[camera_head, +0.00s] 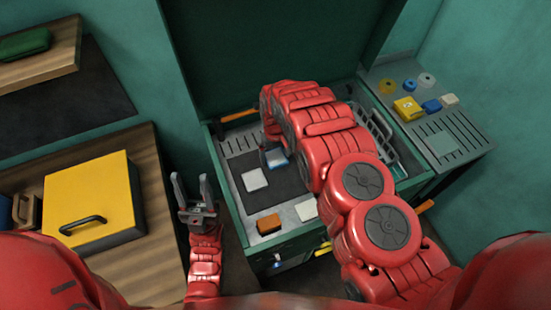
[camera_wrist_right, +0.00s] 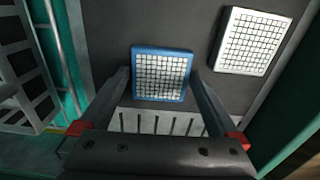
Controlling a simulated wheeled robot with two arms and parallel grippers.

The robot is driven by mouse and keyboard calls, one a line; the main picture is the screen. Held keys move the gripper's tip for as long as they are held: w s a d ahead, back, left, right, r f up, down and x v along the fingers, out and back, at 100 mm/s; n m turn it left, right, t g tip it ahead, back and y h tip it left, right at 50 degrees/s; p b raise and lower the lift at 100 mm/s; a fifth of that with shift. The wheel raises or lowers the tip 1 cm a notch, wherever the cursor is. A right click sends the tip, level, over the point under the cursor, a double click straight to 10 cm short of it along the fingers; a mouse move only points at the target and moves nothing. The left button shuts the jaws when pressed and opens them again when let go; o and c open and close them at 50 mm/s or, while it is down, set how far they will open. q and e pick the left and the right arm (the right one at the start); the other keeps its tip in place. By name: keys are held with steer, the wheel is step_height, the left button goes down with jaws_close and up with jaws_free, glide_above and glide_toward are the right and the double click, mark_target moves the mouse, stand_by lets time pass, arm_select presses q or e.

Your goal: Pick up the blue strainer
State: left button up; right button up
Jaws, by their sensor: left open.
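The blue strainer (camera_wrist_right: 161,74), a square with a blue rim and a pale grid, lies on a dark mat in the right wrist view. In the head view it is partly hidden by my right gripper (camera_head: 271,155). In the wrist view my right gripper (camera_wrist_right: 159,76) is open, its fingers on either side of the strainer. A narrow gap shows at the left finger; I cannot tell whether the right finger touches. My left gripper (camera_head: 189,186) is open and empty, pointing up left of the workbench.
A white strainer (camera_wrist_right: 251,41) lies beside the blue one; it also shows in the head view (camera_head: 254,180). An orange block (camera_head: 269,224) is near the bench's front edge. A rack (camera_head: 379,130) stands right of my right arm. A yellow box (camera_head: 92,200) is on the left shelf.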

steer(key=c, duration=1.2)
steer(key=shift+c, duration=0.2)
steer(key=shift+w+r, duration=0.1)
steer(key=shift+r, duration=0.05)
